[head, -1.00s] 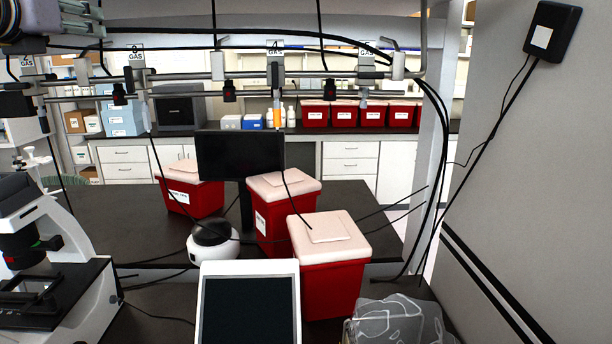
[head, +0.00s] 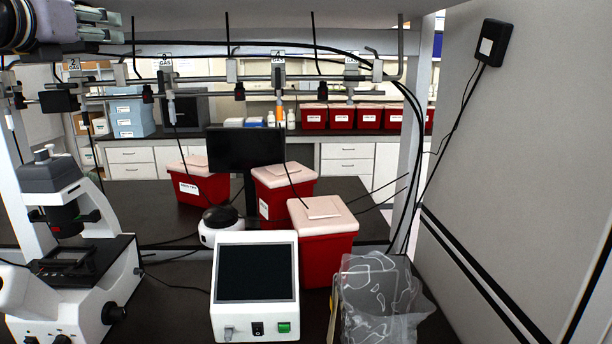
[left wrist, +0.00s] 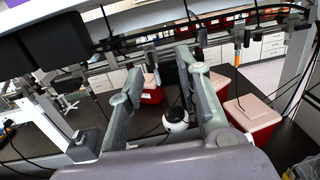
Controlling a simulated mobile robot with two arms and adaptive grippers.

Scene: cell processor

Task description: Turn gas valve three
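The gas valve three tag (head: 165,62) hangs on the grey gas rail, left of the gas 4 tag (head: 278,60); its number is hard to read now. Below the tag is a grey valve fitting (head: 169,84) with a hose. My left gripper (head: 112,27) is at the top left of the head view, near the rail and left of the tag. In the left wrist view, the gripper (left wrist: 163,85) has its two fingers spread with nothing between them. Several rail fittings show beyond the fingers; I cannot tell which is valve three. My right gripper is not in view.
The overhead shelf and rail post (head: 408,130) bound the rail. Black hoses hang below it. A microscope (head: 75,240), a white device (head: 255,320), red bins (head: 325,265), a monitor (head: 245,148) and a clear bag (head: 380,300) crowd the bench.

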